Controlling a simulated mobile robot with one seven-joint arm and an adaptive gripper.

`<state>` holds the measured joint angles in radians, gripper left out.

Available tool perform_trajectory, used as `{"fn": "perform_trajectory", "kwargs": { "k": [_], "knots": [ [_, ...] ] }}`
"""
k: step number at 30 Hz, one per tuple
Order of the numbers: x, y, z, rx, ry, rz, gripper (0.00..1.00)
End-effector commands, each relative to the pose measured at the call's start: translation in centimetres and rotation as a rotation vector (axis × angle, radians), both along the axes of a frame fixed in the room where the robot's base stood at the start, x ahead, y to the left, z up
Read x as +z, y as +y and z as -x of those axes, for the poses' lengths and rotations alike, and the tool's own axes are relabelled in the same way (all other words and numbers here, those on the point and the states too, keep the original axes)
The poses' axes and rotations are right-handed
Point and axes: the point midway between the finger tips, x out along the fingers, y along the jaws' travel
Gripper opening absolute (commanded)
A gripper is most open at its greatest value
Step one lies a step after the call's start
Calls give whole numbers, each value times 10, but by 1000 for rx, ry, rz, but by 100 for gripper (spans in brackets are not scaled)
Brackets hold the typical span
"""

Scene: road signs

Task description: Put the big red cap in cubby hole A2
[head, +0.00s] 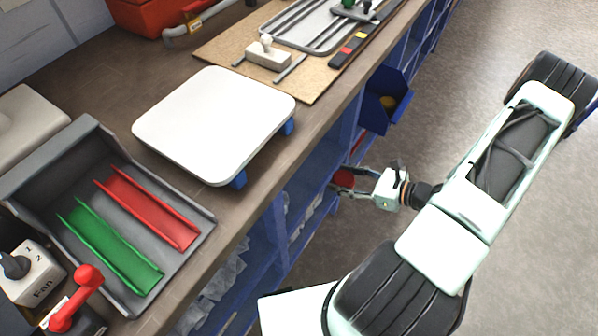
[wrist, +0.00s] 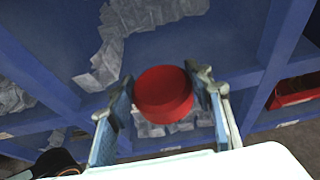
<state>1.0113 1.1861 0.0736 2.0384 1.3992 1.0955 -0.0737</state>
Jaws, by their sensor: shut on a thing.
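The big red cap (wrist: 164,94) is a round red disc held between the two fingers of my gripper (wrist: 163,97) in the wrist view. A finger presses on each side of it. In the head view the red cap (head: 344,179) shows at the tip of my gripper (head: 352,184), beside the front of the blue cubby shelf (head: 262,240) under the workbench. In the wrist view the cubby compartments (wrist: 190,50) lie beyond the cap, with several pale crumpled pieces inside. I see no readable label, so I cannot tell which hole is A2.
A blue bin (head: 386,100) juts from the shelf front above and right of my gripper. A red item (wrist: 292,92) lies in a compartment at the right of the wrist view. A white board (head: 215,122) is on the workbench (head: 85,75). Open floor (head: 440,130) lies right of the shelf.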

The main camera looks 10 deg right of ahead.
Motion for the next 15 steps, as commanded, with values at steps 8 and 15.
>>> {"fn": "perform_trajectory", "kwargs": {
  "k": [8,15],
  "knots": [
    [0,56,-54,4,0,-1,31],
    [-1,94,-93,3,-1,-1,31]
  ]
}}
